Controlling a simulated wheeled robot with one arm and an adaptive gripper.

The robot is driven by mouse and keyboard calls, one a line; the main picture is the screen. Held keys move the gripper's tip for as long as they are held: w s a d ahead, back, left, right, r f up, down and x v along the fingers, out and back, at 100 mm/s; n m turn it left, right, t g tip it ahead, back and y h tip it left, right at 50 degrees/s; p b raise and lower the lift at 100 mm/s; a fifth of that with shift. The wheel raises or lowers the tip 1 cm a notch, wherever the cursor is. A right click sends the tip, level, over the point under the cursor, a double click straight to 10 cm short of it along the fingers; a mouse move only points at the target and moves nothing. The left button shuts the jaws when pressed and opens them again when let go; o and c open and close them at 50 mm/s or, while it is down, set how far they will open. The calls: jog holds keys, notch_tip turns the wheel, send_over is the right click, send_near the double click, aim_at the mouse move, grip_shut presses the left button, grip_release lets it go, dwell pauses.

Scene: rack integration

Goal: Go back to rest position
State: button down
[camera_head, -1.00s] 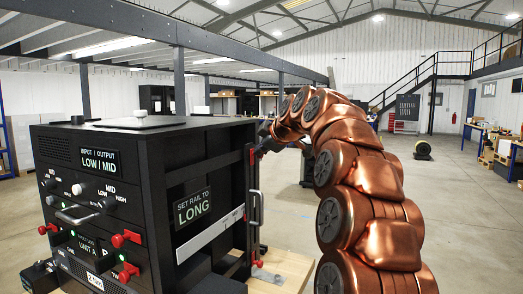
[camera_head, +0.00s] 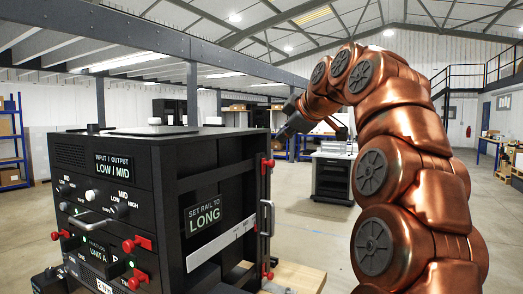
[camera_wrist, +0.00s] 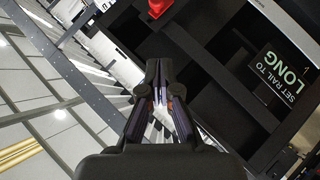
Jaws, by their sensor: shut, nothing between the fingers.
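My copper arm ends in a dark gripper (camera_head: 292,118), raised beside the top right corner of the black rack cabinet (camera_head: 165,215). In the wrist view my gripper (camera_wrist: 159,68) points toward the rack with its fingers together and nothing between them. The rack's right edge carries a vertical metal handle (camera_head: 267,218) with red clamps (camera_head: 267,165); the gripper is apart from the handle. The rack side bears a sign, SET RAIL TO LONG (camera_head: 202,215), which also shows in the wrist view (camera_wrist: 281,76).
The rack front has knobs, a bar handle (camera_head: 91,221) and red latches (camera_head: 137,243). A wooden pallet (camera_head: 297,279) lies under it at right. A dark cart (camera_head: 333,178) stands behind my arm. Shelving (camera_head: 12,145) is at far left. Open floor lies behind the rack.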

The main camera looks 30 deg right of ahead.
jog(key=s+a+f+m+g+y+p, duration=0.15)
jog(key=s+a+f+g, duration=0.3)
jog(key=a+f, duration=0.6)
jog(key=s+a+f+m+g+y+p, duration=0.1)
jog(key=s+a+f+m+g, duration=0.3)
jog(key=a+f, duration=0.65)
jog(key=s+a+f+m+g+h+p, duration=0.1)
jog(key=s+f+m+g, duration=0.1)
jog(key=s+f, duration=0.8)
jog(key=s+a+f+m+g+p, duration=0.1)
jog(key=s+f+m+g, duration=0.1)
jog(key=s+f, duration=0.9)
jog(key=s+g, duration=0.1)
jog(key=s, duration=0.4)
jog(key=shift+s+f+h+p, duration=0.15)
jog(key=shift+s+h+p, duration=0.15)
jog(key=shift+s+h, duration=0.1)
